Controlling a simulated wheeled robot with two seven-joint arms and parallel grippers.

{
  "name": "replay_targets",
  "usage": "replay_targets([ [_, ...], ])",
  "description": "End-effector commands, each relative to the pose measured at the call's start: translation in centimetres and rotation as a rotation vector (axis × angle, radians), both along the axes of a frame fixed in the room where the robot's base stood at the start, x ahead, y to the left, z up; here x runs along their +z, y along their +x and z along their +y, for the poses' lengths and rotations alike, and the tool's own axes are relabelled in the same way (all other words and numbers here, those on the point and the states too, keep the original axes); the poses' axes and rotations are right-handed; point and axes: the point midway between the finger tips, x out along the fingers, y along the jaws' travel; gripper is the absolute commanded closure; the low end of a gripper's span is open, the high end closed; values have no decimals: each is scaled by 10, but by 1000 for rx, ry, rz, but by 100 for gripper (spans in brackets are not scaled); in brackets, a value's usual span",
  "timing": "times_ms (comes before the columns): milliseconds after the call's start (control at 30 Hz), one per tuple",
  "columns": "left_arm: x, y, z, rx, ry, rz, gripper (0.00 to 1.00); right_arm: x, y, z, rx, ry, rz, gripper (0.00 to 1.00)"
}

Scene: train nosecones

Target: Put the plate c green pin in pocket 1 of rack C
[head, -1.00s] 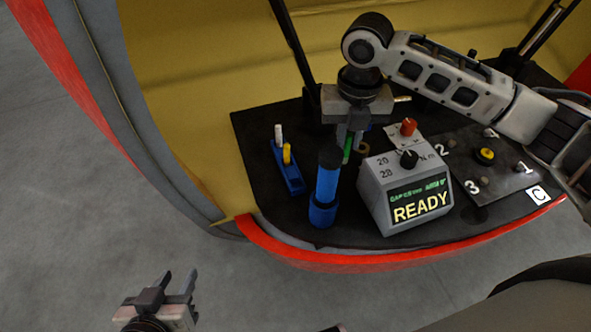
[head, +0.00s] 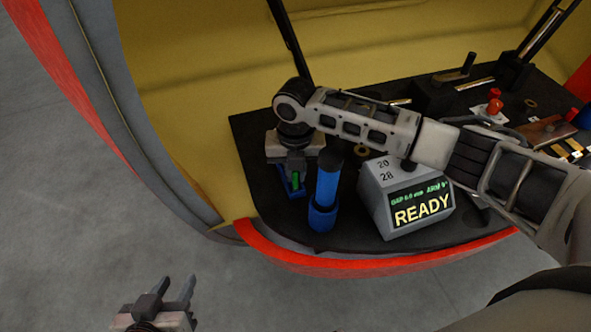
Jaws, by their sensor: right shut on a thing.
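My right gripper (head: 294,168) is shut on the green pin (head: 296,182), which points down from its jaws. The gripper hangs above the small blue rack (head: 299,191) at the left of the black table, and hides most of it. I cannot tell whether the pin touches the rack or which pocket it is over. The white and yellow pins seen in the rack earlier are hidden now. Plate C is hidden behind my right arm. My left gripper (head: 168,292) is open and empty, low at the left, off the table.
A blue cylinder tool (head: 326,190) stands upright close to the right of the rack. A grey box with a READY display (head: 420,208) stands right of it. A brass ring (head: 361,151) lies behind. Red-knobbed parts (head: 493,105) are at the back right.

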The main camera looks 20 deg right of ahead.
Motion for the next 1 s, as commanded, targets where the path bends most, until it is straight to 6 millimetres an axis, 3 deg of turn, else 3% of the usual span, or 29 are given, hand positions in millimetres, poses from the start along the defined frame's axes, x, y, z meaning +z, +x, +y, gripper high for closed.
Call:
replay_targets([
  [267, -1, -1, 0, 1, -2, 3, 64, -2, 0, 0, 0, 1, 0, 100],
  [300, -1, -1, 0, 2, -3, 3, 64, -2, 0, 0, 0, 0, 0, 83],
  [367, -1, -1, 0, 2, -3, 3, 64, -2, 0, 0, 0, 0, 0, 66],
  [400, -1, -1, 0, 2, -3, 3, 64, -2, 0, 0, 0, 0, 0, 64],
  [767, 1, -1, 0, 3, -2, 2, 64, 6, 1, 0, 0, 1, -2, 64],
  [1000, 3, -1, 0, 2, 4, 5, 64, 52, 2, 0, 0, 2, -6, 64],
])
